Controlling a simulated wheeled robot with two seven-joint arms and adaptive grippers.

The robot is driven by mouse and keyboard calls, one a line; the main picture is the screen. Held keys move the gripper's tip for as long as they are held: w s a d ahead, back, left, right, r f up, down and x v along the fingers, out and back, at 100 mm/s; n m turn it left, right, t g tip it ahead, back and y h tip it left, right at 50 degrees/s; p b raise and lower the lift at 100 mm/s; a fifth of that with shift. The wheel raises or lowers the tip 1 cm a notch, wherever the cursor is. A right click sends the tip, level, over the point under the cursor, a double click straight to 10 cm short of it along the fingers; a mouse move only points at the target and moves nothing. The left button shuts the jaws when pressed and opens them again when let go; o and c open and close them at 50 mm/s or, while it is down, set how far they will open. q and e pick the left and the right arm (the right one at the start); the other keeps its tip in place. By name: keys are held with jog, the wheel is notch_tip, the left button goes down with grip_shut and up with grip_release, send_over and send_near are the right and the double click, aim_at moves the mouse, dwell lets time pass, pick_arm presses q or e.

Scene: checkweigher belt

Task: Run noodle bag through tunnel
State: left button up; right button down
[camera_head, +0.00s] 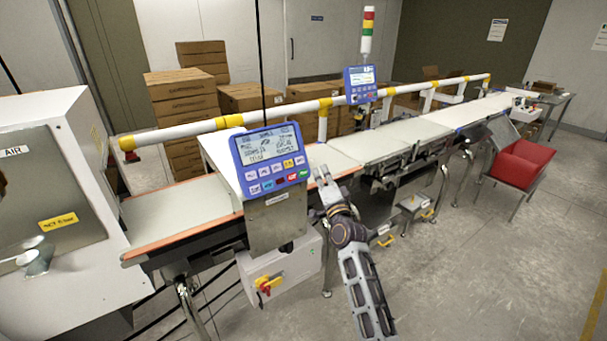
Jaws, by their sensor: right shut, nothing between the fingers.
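No noodle bag shows in this view. A blue control panel with a screen and coloured keys (270,160) stands at the near side of the belt line. Behind it a pale housing (213,152) spans the belt; it may be the tunnel, and its opening is mostly hidden. The white infeed belt (165,212) with orange edges runs up to it from the left. My right gripper (322,174) is shut and empty, just right of the panel, at the near edge of the belt line. My left gripper is not in view.
A white cabinet (85,165) stands at the left. The white outfeed belt (410,132) runs to the back right, with a second blue display (360,84) above it. A red bin (522,161) stands beside the far belt. Cardboard boxes (182,95) are stacked behind.

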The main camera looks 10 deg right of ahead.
jog(key=s+d+r+p, duration=0.1)
jog(key=s+r+p, duration=0.2)
jog(key=s+p, duration=0.1)
jog(key=shift+s+d, duration=0.4)
jog(key=shift+s, duration=0.15)
jog(key=shift+f+n, duration=0.1)
jog(key=shift+n, duration=0.2)
dwell(1.1)
